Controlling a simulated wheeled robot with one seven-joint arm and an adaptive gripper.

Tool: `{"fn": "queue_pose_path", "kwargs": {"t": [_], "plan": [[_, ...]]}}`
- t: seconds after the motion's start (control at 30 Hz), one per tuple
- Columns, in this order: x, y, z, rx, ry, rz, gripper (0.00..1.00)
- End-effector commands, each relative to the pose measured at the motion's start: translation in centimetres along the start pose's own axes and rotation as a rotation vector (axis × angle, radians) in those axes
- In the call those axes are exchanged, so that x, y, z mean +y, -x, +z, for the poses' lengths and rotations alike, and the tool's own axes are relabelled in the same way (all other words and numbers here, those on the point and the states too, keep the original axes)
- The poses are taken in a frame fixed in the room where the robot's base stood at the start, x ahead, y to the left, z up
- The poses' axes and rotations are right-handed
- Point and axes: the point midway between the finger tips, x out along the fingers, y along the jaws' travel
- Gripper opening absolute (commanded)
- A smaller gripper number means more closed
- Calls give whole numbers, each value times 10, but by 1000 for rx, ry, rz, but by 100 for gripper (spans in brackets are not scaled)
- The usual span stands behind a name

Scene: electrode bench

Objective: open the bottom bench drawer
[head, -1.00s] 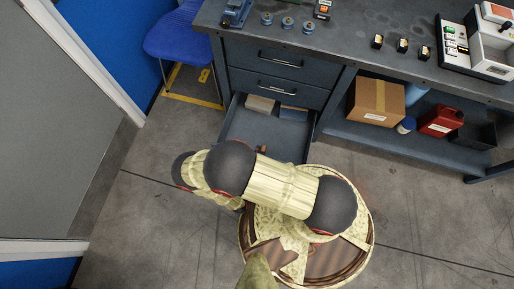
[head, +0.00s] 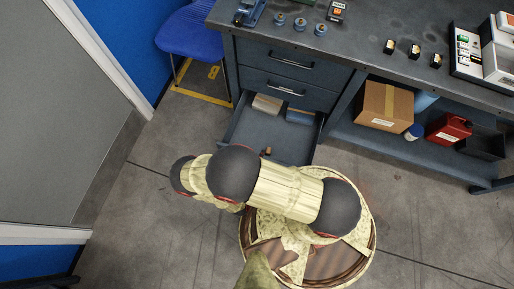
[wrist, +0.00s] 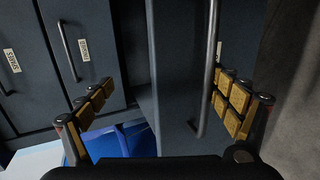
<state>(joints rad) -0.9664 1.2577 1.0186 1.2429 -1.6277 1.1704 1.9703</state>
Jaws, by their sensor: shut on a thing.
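The bottom bench drawer (head: 240,133) is pulled well out from the dark bench in the head view, below two shut drawers. Its inside shows, with a tan block (head: 267,104), a blue-grey item (head: 299,116) and a small brown item (head: 267,152). My arm hides the drawer's front there. In the wrist view, the drawer front (wrist: 178,60) and its upright-looking bar handle (wrist: 209,70) lie between the fingers of my gripper (wrist: 165,105). The bar is close to the right finger pads. My gripper is shut on the handle, though the exact contact is not clear.
A blue chair (head: 190,36) stands left of the bench. Bare floor (head: 130,230) lies at the left, beside a grey partition (head: 65,110).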

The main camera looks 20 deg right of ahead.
Motion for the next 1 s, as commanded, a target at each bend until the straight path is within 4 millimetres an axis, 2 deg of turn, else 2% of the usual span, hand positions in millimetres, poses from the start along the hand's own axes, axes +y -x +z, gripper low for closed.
{"fn": "queue_pose_path", "kwargs": {"t": [0.03, 0.13, 0.27, 0.37, 0.43, 0.47, 1.0], "plan": [[15, 8, 0, 3, -1, 30, 69], [14, 14, 0, 4, -2, 30, 75], [12, 22, -1, 4, -4, 30, 75], [9, 27, -1, 4, -4, 28, 47], [6, 31, 0, 5, -4, 26, 20], [6, 33, 0, 5, -4, 26, 15], [-4, 64, 1, 4, -3, 23, 15]]}}
